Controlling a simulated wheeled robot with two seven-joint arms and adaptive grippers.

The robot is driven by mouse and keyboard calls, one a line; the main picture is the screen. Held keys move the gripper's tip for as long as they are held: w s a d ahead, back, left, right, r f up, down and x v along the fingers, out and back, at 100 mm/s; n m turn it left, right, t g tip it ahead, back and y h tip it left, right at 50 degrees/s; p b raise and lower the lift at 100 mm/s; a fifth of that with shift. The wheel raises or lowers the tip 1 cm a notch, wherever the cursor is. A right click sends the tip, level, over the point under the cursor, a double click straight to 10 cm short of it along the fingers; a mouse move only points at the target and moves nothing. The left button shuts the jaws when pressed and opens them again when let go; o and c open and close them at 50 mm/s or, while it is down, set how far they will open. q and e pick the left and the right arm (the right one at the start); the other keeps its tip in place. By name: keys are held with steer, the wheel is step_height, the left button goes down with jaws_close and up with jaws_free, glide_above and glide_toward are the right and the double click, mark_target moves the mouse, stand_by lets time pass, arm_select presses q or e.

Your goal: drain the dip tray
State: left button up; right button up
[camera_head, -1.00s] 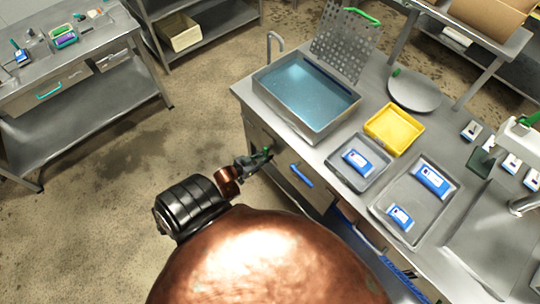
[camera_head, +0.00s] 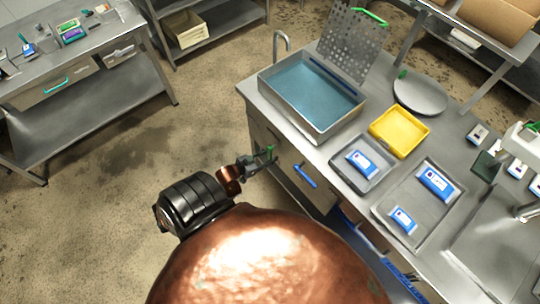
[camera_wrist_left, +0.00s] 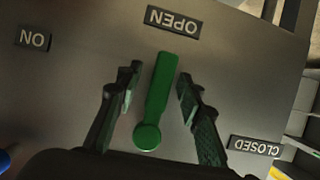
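The dip tray (camera_head: 318,125) is a metal basin on the steel bench, holding blue liquid (camera_head: 312,95). In the left wrist view a green lever (camera_wrist_left: 158,85) on a grey panel has a round end at the bottom and its bar extends up towards an OPEN label (camera_wrist_left: 173,22). A CLOSED label (camera_wrist_left: 255,146) is at lower right. My left gripper (camera_wrist_left: 156,85) is open, one finger on each side of the lever, with gaps showing. In the head view my left gripper (camera_head: 264,158) is at the bench front below the tray. My right gripper is not in view.
An ON label (camera_wrist_left: 34,38) is on the panel's left. A perforated plate (camera_head: 350,40) stands behind the tray. A yellow tray (camera_head: 398,132), grey trays with blue-and-white packs, and a round lid (camera_head: 420,96) are to the right. Blue drawer handles (camera_head: 304,176) project from the bench front.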

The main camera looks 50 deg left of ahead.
arm_select(q)
steer(key=v, duration=1.1)
steer(key=shift+r, duration=0.1)
stand_by(1.5)
